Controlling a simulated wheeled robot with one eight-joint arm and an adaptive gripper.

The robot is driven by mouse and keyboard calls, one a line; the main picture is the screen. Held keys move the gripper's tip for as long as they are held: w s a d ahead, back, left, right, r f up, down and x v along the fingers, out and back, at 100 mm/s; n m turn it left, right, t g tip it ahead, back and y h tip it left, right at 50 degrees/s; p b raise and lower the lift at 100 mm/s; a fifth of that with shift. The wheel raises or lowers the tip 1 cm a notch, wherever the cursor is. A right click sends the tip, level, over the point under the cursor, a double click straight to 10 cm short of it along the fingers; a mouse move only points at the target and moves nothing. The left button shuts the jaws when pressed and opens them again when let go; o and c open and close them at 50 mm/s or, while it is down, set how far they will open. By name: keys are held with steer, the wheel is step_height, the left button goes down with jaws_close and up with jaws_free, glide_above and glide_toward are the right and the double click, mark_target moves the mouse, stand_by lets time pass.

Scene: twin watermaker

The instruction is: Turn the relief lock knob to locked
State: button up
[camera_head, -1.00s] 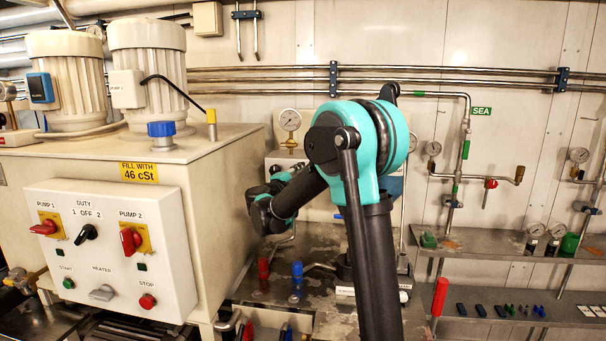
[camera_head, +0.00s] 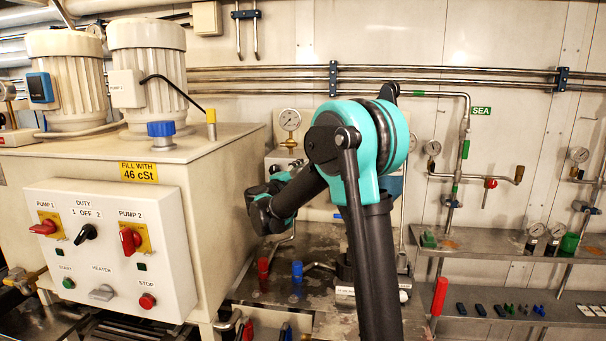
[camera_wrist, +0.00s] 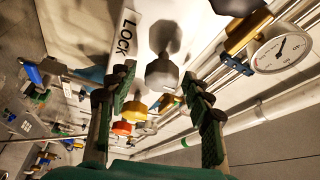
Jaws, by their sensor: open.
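My gripper (camera_wrist: 157,82) is open, with one dark-green padded finger on each side of the knob in the picture. I see gaps on both sides and no clear contact. In the head view, my teal and black arm reaches toward the block below the gauge; the fingers and knob cannot be made out there.
A pressure gauge (camera_wrist: 281,48) on a brass fitting is at upper right in the wrist view. Orange and red knobs (camera_wrist: 122,128) lie beyond the fingers. In the head view, the cream pump cabinet (camera_head: 225,190) stands left of my arm, with red (camera_head: 263,268) and blue (camera_head: 297,270) handles below.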

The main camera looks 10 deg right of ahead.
steer(key=v, duration=1.2)
